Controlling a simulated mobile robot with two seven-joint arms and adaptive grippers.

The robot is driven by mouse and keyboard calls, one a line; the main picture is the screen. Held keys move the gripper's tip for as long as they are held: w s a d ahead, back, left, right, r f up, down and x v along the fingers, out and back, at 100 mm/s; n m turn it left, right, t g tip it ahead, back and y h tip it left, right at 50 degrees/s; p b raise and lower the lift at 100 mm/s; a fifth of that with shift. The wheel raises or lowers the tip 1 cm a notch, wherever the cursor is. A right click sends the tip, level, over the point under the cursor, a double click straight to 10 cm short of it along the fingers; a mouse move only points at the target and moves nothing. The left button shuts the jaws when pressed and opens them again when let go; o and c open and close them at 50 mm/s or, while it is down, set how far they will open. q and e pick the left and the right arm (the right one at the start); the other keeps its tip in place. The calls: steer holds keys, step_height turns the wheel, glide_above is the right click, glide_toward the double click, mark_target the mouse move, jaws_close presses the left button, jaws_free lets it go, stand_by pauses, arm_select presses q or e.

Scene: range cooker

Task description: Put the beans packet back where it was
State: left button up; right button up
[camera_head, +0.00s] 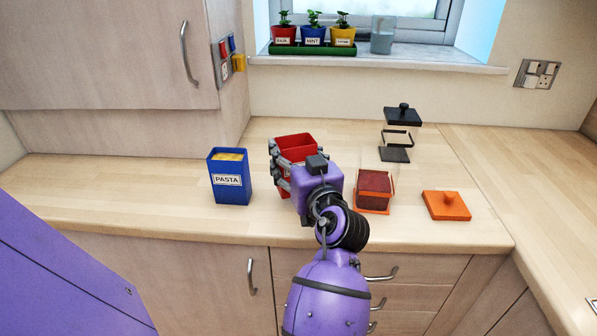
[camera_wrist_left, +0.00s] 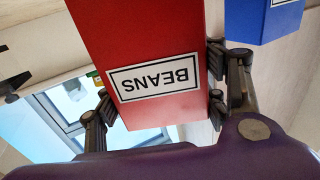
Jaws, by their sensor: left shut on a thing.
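The red beans packet (camera_head: 296,142) is upright near the middle of the counter, open at the top. Its BEANS label shows upside down in the left wrist view (camera_wrist_left: 155,80). My left gripper (camera_head: 297,168) is shut on the packet, with its fingers on either side. The gripper and wrist hide the packet's lower front in the head view, so I cannot tell whether its base touches the counter. The blue pasta packet (camera_head: 229,188) stands apart, to the left of the beans packet. My right gripper is not in view.
Right of my wrist stands a jar with dark red contents (camera_head: 374,188). An orange lid (camera_head: 446,206) lies beside it. A black-lidded container (camera_head: 403,118) stands farther back. Plant pots (camera_head: 313,36) are on the windowsill. The counter (camera_head: 100,190) left of the pasta packet is clear.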

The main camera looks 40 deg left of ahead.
mark_target(297, 164)
arm_select(q)
steer(key=shift+w+f, duration=0.15)
steer(key=shift+w, duration=0.05)
steer(key=shift+w+a+f, duration=0.15)
steer(key=shift+w+f, duration=0.05)
step_height(297, 164, down, 3)
steer(key=shift+w+a+r+b, duration=0.1)
steer(key=shift+w+b, duration=0.05)
steer(key=shift+b, duration=0.7)
steer(key=shift+f, duration=0.25)
steer(key=shift+f, duration=0.2)
steer(key=o, duration=1.1)
steer(key=shift+f+b, duration=0.1)
steer(key=shift+b, duration=0.2)
steer(key=o, duration=0.5)
steer(key=shift+c, duration=0.2)
steer(key=shift+r, duration=0.2)
